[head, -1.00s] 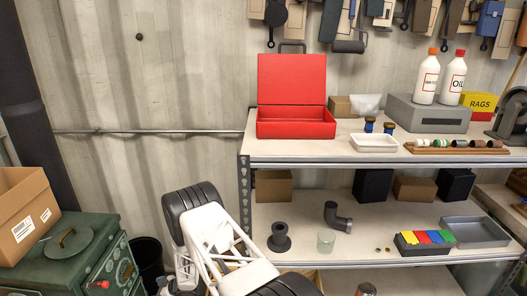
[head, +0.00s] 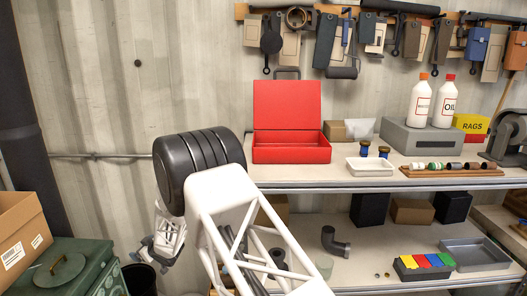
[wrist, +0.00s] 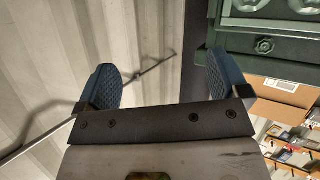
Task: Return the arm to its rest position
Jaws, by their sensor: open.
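My arm, white with a black joint, rises in the lower middle of the head view. My gripper (head: 160,245) hangs at its left end, small and partly turned away, in front of the corrugated wall and left of the shelf (head: 300,185). In the wrist view my gripper (wrist: 160,88) shows its two blue textured fingers set wide apart. It is open, and nothing is between the fingers except the wall and a thin rail behind.
A green cabinet (head: 95,262) with a cardboard box (head: 22,235) stands at lower left, close to my gripper. An open red toolbox (head: 290,154), white tray (head: 371,170) and bottles stand on the upper shelf. My arm hides part of the lower shelf.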

